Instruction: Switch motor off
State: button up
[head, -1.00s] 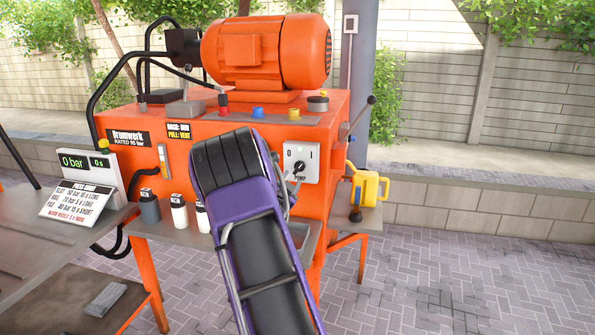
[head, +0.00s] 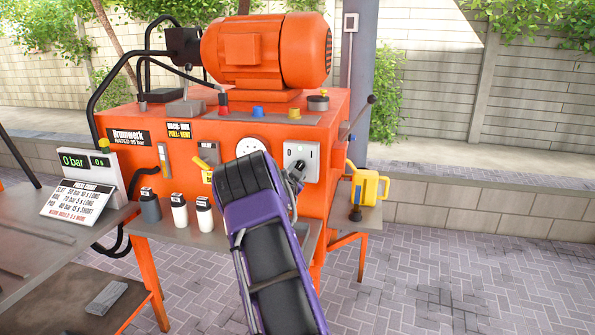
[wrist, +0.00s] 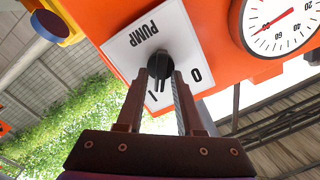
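The motor switch is a black rotary knob (wrist: 158,68) on a pale plate (wrist: 135,42) marked PUMP, 0 and I. In the head view the knob (head: 299,169) and plate (head: 310,154) sit on the front of the orange press unit (head: 322,190). My gripper (wrist: 161,76) has one finger on each side of the knob, fingers apart; I cannot tell whether they touch it. The knob's lower end lies between the fingers, partly hidden. The arm hides the fingers in the head view. The orange motor (head: 265,52) sits on top of the unit.
A round gauge (wrist: 287,20) is beside the plate; it also shows in the head view (head: 251,144). A yellow lever (head: 203,163), several small bottles (head: 178,212) and a yellow jug (head: 368,186) are nearby. The display (head: 82,161) reads 0 bar.

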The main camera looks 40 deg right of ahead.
grip_shut()
jog(key=n+b, duration=0.1)
jog(key=n, duration=0.2)
jog(key=shift+a+f+n+b, duration=0.1)
jog(key=shift+n+b, duration=0.2)
jog(key=shift+b, duration=0.1)
jog(key=n, duration=0.3)
jog(key=shift+w+n+b, duration=0.1)
jog(key=shift+n+b, duration=0.2)
jog(key=shift+b, duration=0.1)
jog(key=n, duration=0.4)
jog(key=shift+w+a, duration=0.1)
jog(key=shift+n+b, duration=0.3)
jog(key=shift+n, duration=1.1)
